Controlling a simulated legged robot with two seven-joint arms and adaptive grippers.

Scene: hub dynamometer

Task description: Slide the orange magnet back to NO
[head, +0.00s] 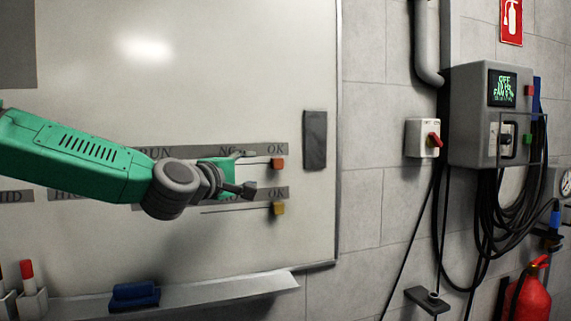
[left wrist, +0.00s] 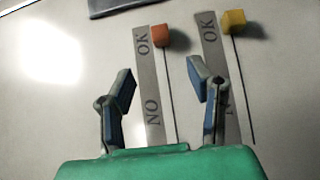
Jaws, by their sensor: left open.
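The orange magnet (head: 278,163) is a small cube on the whiteboard, at the OK end of the upper grey label strip (head: 186,153). It also shows in the left wrist view (left wrist: 162,36), beside OK, at the end of a thin dark line. NO is printed on the same strip, further left in the head view and nearer my gripper in the wrist view. My left gripper (head: 247,171) is open and empty in front of the board. In the wrist view its fingers (left wrist: 161,90) stand apart, with the orange magnet beyond their tips. My right gripper is not in view.
A yellow magnet (head: 278,208) sits at the OK end of the lower strip, close below the orange one. A dark eraser-like block (head: 315,140) is to the right. A tray (head: 222,291) runs below the board. A switch (head: 423,138) and control box (head: 491,115) are on the wall.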

